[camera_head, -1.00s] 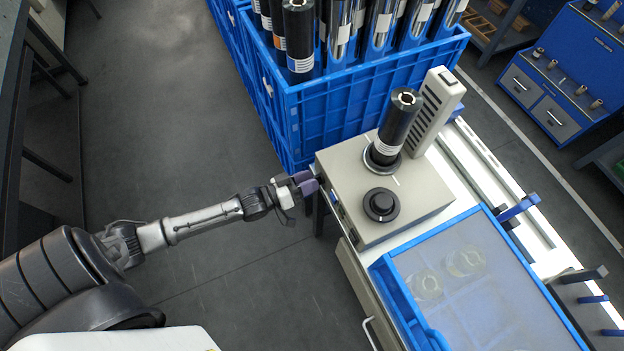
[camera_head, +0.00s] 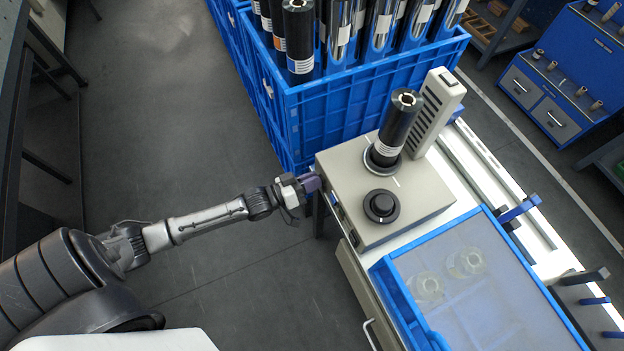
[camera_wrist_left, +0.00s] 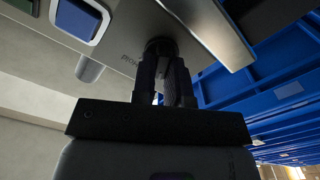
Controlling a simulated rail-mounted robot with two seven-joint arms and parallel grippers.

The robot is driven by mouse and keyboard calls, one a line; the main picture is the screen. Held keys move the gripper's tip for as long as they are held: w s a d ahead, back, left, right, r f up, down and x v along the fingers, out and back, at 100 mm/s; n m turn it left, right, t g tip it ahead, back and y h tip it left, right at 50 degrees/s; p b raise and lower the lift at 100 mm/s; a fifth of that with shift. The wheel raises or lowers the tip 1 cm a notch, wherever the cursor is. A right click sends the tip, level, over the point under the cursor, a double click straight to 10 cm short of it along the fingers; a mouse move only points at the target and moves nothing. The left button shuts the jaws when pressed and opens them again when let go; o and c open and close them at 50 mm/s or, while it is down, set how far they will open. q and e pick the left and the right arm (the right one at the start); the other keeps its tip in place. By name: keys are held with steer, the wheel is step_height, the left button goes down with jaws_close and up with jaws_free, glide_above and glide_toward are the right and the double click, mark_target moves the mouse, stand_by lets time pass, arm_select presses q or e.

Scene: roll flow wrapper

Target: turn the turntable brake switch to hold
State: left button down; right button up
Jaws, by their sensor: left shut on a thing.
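The turntable box (camera_head: 410,205) is a beige housing on the bench, with a black roll (camera_head: 398,125) upright on it. My left gripper (camera_head: 311,182) is at the box's left side face. In the left wrist view, its two dark fingers (camera_wrist_left: 165,75) are shut on a small dark knob, the brake switch (camera_wrist_left: 160,46), on the beige panel. The fingers hide most of the switch, so its setting cannot be read. A blue square button (camera_wrist_left: 77,18) sits on the same panel to the left. My right gripper is out of view.
A round black dial (camera_head: 381,206) is on top of the box. Blue crates (camera_head: 360,95) with several rolls stand behind it. A blue-rimmed tray (camera_head: 480,290) lies to the front right. The floor left of the bench is clear.

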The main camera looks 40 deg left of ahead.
arm_select(q)
steer(key=shift+s+d+r+m+p, duration=0.15)
steer(key=shift+m+p, duration=1)
steer(key=shift+m, duration=0.8)
steer(key=shift+w+d+f+m+p, duration=0.1)
steer(key=shift+m+p, duration=1.1)
steer(key=shift+m, duration=0.7)
steer(key=shift+s+d+r+m+p, duration=0.15)
steer(key=shift+m+p, duration=1)
steer(key=shift+m, duration=0.8)
steer(key=shift+f+m, duration=0.15)
steer(key=shift+m, duration=0.15)
steer(key=c, duration=1.1)
jaws_free()
steer(key=shift+c, duration=0.2)
